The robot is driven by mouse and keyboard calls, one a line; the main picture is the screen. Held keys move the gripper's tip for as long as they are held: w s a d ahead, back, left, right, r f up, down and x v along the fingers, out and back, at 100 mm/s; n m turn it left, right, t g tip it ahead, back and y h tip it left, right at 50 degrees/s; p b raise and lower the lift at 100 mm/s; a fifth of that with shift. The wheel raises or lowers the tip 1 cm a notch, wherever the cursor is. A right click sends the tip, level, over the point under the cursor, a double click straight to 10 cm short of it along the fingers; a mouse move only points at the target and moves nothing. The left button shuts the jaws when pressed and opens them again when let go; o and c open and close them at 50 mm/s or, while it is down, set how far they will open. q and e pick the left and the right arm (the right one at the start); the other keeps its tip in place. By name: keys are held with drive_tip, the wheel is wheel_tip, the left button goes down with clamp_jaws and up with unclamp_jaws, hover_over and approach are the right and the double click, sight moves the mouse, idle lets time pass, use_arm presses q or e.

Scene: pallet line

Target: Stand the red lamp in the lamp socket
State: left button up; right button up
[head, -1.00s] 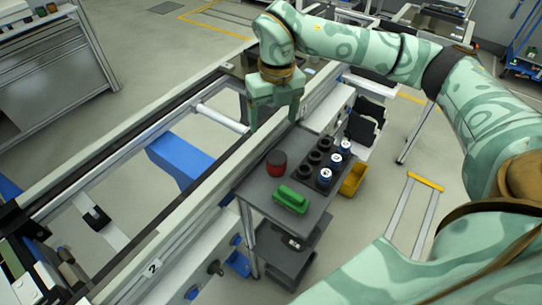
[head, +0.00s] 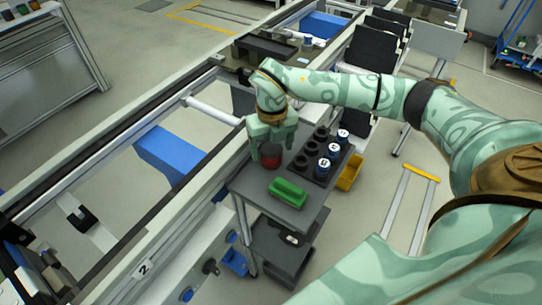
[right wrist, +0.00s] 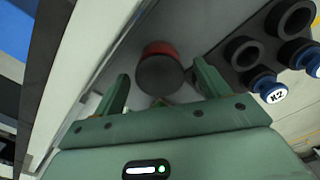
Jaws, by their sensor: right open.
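The red lamp (head: 271,160) is a short red cylinder with a dark grey end, standing on a grey side table (head: 303,218). My right gripper (head: 272,147) is open, coming down over the lamp from above. In the right wrist view the lamp (right wrist: 160,52) shows in the gap between the two green fingers, with its dark end towards the camera. I see clear room on both sides, so the fingers are not closed on it. I cannot pick out the lamp socket for sure. My left gripper is not in view.
A green block (head: 287,193) lies close in front of the lamp. A black holder (head: 314,171) with several rings and blue-white cylinders (head: 334,151) stands right of it. A yellow bin (head: 350,172) hangs at the table's right edge. The conveyor rail (head: 181,198) runs along the left.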

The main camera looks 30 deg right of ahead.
drive_tip(key=shift+f, duration=0.65)
drive_tip(key=c, duration=1.1)
drive_tip(key=shift+r, duration=0.1)
